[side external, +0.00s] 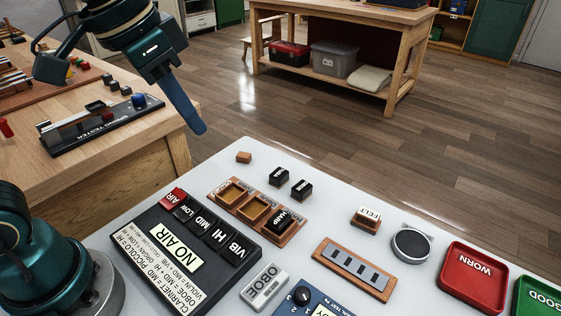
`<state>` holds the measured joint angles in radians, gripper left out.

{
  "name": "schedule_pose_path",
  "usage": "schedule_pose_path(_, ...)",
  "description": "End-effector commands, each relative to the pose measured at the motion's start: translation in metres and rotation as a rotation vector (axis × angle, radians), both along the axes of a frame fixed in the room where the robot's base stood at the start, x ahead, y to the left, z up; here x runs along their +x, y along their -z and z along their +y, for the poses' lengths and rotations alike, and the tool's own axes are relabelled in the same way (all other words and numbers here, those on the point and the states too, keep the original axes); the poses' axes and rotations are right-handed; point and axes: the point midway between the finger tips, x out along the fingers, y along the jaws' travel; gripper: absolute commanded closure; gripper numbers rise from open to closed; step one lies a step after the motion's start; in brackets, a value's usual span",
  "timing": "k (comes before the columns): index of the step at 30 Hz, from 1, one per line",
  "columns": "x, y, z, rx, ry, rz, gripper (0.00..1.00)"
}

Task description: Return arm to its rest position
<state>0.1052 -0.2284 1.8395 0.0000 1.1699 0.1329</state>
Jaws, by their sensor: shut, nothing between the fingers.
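My gripper (203,128) hangs at the upper left, over the gap between the wooden bench and the white table. Its blue fingers point down and right and are together, with nothing held. It is clear of all the objects on the white table (330,208). My arm's base stands at the lower left edge of the picture, and the upper arm runs out of view at the top.
The wooden bench (140,142) at left carries a spring tester (75,137). The white table holds a NO AIR panel (180,250), a wooden tray (233,187), small black blocks (280,174), a red WORN bin (473,277) and a green GOOD bin (540,298). Open floor lies behind.

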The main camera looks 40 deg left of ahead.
Motion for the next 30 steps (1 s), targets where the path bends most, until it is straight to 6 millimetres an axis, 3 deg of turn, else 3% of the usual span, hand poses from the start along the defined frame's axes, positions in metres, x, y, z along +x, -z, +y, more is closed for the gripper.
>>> schedule_pose_path(6, -0.047, 0.014, 0.019, -0.027, -0.118, -0.100, 1.00)
schedule_pose_path(12, -0.074, 0.044, 0.025, -0.047, -0.193, -0.136, 1.00)
schedule_pose_path(17, -0.081, 0.062, 0.025, -0.055, -0.217, -0.114, 1.00)
schedule_pose_path(30, -0.078, 0.060, 0.025, -0.062, -0.226, -0.128, 1.00)
